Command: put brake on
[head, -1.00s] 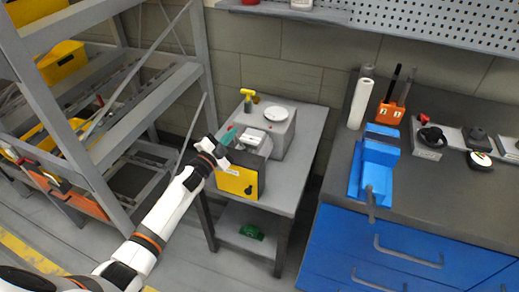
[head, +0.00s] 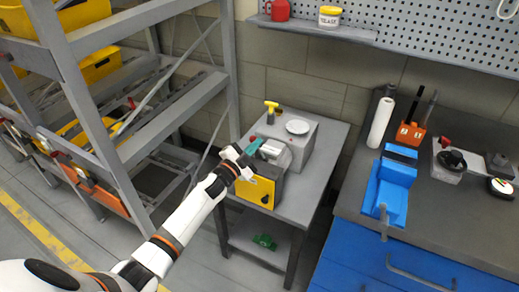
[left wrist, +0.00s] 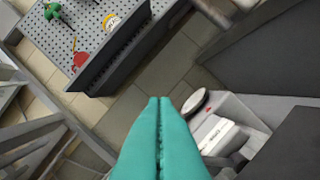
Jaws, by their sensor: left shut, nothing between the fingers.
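A grey machine (head: 307,147) with a yellow front panel (head: 254,191) stands on a small grey table. The panel carries a small dark knob. A white disc (head: 298,127) lies on the machine's top, and a yellow T-shaped handle (head: 271,106) stands at its back left. I cannot tell which part is the brake. My left gripper (head: 254,146), with teal fingers, is shut and empty at the machine's upper left, by a pale block (head: 271,148). In the left wrist view the shut fingers (left wrist: 159,100) have the white disc (left wrist: 194,102) and pale block to their right. My right gripper is out of view.
A grey rack (head: 175,101) with yellow bins stands close on the left of my arm. A blue-drawered workbench (head: 440,225) with a blue vise (head: 391,184) stands on the right. A green object (head: 264,241) lies on the table's lower shelf. A wall shelf (head: 315,30) hangs above.

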